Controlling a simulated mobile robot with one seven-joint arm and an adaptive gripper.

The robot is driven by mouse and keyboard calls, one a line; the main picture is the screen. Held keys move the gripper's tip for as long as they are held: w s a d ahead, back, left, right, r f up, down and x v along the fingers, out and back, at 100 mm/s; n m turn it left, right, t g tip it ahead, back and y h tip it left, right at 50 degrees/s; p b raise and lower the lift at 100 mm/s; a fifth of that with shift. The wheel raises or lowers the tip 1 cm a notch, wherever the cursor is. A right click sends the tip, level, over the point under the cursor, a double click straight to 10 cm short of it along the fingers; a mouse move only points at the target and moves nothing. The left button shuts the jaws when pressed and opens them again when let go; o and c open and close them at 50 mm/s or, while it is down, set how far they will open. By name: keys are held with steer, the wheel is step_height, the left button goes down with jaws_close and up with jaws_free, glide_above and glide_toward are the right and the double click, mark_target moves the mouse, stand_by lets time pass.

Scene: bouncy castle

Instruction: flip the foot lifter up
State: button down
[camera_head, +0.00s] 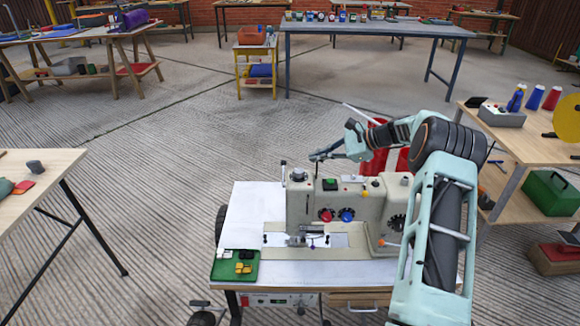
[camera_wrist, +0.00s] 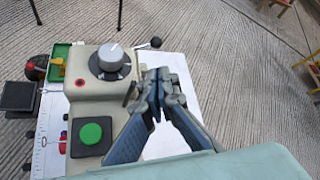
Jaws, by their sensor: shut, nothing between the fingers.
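The cream sewing machine (camera_head: 360,205) stands on a white table. A short lever with a dark ball end (camera_head: 283,163) is at the rear left of its head. The lever also shows in the wrist view (camera_wrist: 155,42), past the grey dial (camera_wrist: 110,62); it looks like the foot lifter, but I cannot be sure. My gripper (camera_head: 316,157) is shut and empty, just behind the machine's head. In the wrist view my fingertips (camera_wrist: 157,82) are beside the dial, apart from the lever. The presser foot area (camera_head: 305,236) is below the head.
A green button (camera_wrist: 92,134) is on the machine's top. A green tray (camera_head: 235,266) with small parts lies at the table's front left. Red objects (camera_head: 378,160) stand behind the machine. A workbench (camera_head: 535,140) is at the right.

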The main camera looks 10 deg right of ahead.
stand_by(0.3)
steer(key=b+x, duration=0.2)
steer(key=x, duration=0.8)
steer(key=shift+b, duration=0.3)
